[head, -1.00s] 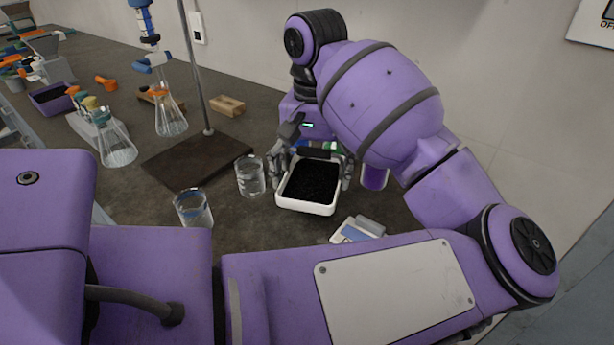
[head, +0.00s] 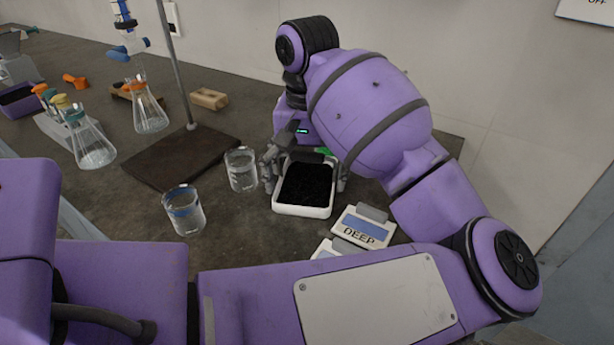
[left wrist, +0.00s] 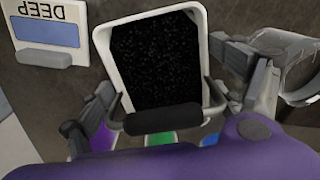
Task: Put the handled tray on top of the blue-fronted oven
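The handled tray (head: 303,211) is a small white tray filled with black grains. It sits on the dark bench, and its dark bar handle (left wrist: 163,118) shows in the left wrist view. My left gripper (head: 306,180) is at the tray's far, handle end, with fingers spread on either side. In the left wrist view the handle lies between the spread fingers, with visible gaps, so it is not gripped. The blue-fronted oven is in neither view. My right gripper is not in view.
Two glass beakers (head: 241,170) (head: 184,211) stand left of the tray. A "DEEP" label stand (head: 362,226) is at its right front. A stand base (head: 180,157) with rod, flasks (head: 150,112) and a wooden block (head: 209,99) are farther left. A wall closes the back.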

